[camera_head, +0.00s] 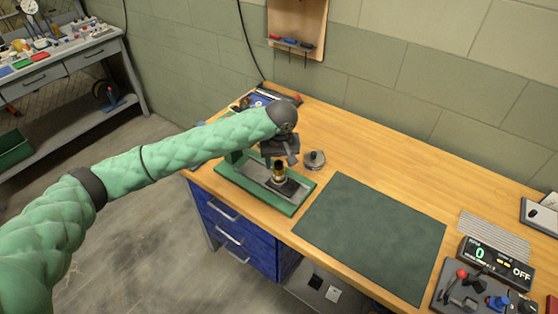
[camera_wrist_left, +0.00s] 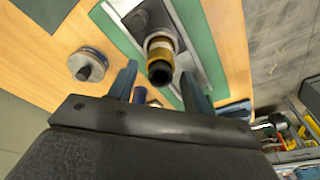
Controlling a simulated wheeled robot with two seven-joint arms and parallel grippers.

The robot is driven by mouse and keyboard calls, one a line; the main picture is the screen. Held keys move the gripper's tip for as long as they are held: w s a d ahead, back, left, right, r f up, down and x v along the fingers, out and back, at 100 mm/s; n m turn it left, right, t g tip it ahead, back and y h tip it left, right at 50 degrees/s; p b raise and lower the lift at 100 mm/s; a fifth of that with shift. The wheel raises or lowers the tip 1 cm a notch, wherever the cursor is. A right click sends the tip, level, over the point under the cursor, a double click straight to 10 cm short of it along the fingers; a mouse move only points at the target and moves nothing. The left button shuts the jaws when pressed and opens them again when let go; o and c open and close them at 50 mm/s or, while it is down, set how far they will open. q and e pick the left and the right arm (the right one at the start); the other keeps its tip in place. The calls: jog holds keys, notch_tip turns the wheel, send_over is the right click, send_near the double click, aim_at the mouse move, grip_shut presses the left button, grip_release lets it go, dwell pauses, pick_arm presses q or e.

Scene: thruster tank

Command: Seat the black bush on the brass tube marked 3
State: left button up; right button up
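A brass tube (camera_head: 279,173) stands upright on a dark block in the green-framed fixture (camera_head: 300,207). It also shows in the left wrist view (camera_wrist_left: 160,47). A short black cylinder, which looks like the black bush (camera_wrist_left: 160,73), is at the tube's near end; I cannot tell how far it is seated. No number 3 is legible. My left gripper (camera_head: 280,158) is just above the tube. In the left wrist view its two fingers (camera_wrist_left: 158,78) are apart, one on each side of the black piece, with gaps visible. My right gripper is not in view.
A round grey metal part (camera_head: 315,159) lies beside the fixture. A dark green mat (camera_head: 372,232) covers the bench middle and is clear. A display box (camera_head: 494,262) and control panel stand at the right. A blue tray (camera_head: 258,101) is behind my arm.

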pick_arm(q)
jog(key=r, duration=0.2)
jog(key=r+b, duration=0.1)
jog(key=r, duration=0.1)
jog(key=s+r+b, duration=0.1)
jog(key=r, duration=0.1)
jog(key=shift+d, duration=0.1)
jog(key=shift+s+r+b, duration=0.1)
jog(key=shift+r+b, duration=0.25)
jog(key=shift+r, duration=0.5)
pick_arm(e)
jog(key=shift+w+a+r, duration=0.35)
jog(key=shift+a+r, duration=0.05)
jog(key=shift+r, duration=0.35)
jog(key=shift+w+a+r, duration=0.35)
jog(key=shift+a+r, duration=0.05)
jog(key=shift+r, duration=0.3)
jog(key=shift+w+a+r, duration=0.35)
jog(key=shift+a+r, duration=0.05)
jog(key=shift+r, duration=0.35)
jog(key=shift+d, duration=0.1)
